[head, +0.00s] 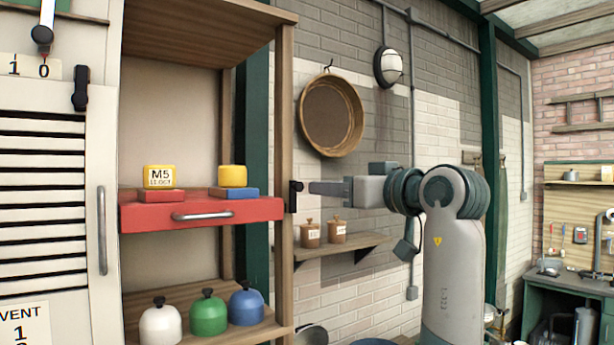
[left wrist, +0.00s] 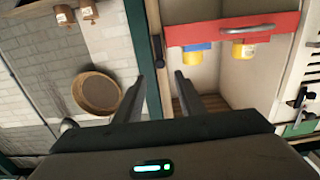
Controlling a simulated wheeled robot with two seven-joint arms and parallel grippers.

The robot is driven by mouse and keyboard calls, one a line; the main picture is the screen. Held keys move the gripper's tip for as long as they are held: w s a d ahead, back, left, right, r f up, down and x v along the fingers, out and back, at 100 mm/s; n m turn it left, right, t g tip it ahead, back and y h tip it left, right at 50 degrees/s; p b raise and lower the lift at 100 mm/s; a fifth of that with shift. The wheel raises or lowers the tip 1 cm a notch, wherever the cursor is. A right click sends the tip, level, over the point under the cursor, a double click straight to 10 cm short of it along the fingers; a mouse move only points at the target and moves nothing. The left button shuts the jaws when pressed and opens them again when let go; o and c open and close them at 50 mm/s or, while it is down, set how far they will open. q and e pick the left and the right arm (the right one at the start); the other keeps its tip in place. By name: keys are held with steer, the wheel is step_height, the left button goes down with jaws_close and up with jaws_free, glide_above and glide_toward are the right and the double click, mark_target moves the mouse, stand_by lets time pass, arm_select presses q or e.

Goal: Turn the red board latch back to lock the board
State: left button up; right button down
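The red board (head: 250,210) with a grey bar handle sits level across the wooden shelf; it also shows in the left wrist view (left wrist: 220,32). A small black latch (head: 293,196) is on the front of the shelf's right post, beside the board's right end, and appears roughly upright. In the left wrist view the dark latch (left wrist: 157,48) lies ahead, between the lines of my two fingers. My left gripper (head: 313,187) points at the latch from the right, close to it; contact cannot be told. Its fingers (left wrist: 161,77) are apart with nothing between them. My right gripper is not in view.
A yellow M5 block (head: 159,177) and a yellow block (head: 232,177) stand on the board. White, green (head: 208,314) and blue knobbed pots stand below. A louvred door (head: 45,200) is at left. A small wall shelf (head: 340,246) with jars lies below my left gripper.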

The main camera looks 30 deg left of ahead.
mark_target(300, 186)
arm_select(q)
steer(key=p+x, duration=0.3)
steer(key=x, duration=0.5)
steer(key=shift+r+p, duration=0.1)
steer(key=shift+p, duration=0.3)
steer(key=shift+w+a, duration=0.2)
steer(key=shift+a, duration=0.15)
jaws_close()
